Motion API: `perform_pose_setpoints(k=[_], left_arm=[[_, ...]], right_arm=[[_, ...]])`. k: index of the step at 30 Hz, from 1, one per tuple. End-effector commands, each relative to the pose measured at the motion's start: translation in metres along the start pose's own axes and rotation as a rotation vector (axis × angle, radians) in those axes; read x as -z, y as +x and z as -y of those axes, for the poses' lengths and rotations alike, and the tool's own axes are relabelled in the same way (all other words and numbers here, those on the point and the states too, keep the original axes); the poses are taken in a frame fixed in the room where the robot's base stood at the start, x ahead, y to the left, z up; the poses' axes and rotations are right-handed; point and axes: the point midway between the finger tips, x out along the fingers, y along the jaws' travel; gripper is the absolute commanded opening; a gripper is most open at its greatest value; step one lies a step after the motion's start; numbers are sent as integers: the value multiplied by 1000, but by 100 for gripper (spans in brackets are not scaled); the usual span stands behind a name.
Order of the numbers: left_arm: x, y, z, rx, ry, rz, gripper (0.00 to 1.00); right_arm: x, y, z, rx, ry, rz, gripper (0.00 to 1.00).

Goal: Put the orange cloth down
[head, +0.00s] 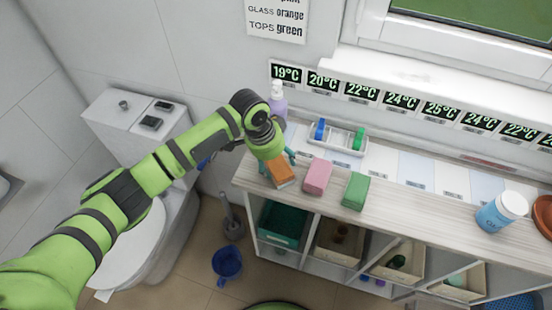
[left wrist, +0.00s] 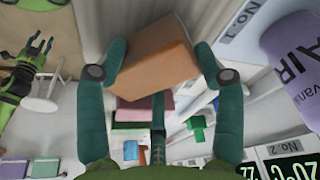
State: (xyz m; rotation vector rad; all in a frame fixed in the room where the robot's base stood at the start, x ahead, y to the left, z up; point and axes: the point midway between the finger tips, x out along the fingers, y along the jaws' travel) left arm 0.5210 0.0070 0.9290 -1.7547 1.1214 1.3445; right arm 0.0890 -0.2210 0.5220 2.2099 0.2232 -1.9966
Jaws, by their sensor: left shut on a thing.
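The orange cloth (head: 281,173) is a block-like folded piece at the left end of the cart top. My left gripper (head: 273,158) is shut on it from above. A green and black arm with small fingers, perhaps my right one, shows small at the left wrist view's left edge.
The pale wooden cart top (head: 418,213) has free room right of the green cloth. A purple bottle (head: 278,102) and a white tray (head: 338,137) stand behind. Bins fill the shelf below; a toilet (head: 135,235) is left.

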Motion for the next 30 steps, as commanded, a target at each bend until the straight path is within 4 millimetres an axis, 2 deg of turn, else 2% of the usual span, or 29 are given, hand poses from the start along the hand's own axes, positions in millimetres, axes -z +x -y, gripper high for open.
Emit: perform_pose_setpoints(k=[1,2,3,13,17,20,30], left_arm=[[-1,2,-1,-3,-1,3,76],[-1,2,-1,-3,-1,3,88],[-1,2,-1,-3,-1,3,93],[-1,0,-1,-2,-1,3,93],[0,-7,0,-1,-1,0,93],[-1,-21,1,1,0,-1,93],[0,-92,1,1,-1,-1,93]], right_arm=[[-2,0,0,0,0,4,40],[-3,0,0,0,0,5,40],[-4,0,0,1,0,7,40],[-7,0,0,0,0,12,40],[-7,3,0,-1,0,12,40],[-8,7,-1,-1,0,12,40],[-9,24,-2,-2,0,11,40]])
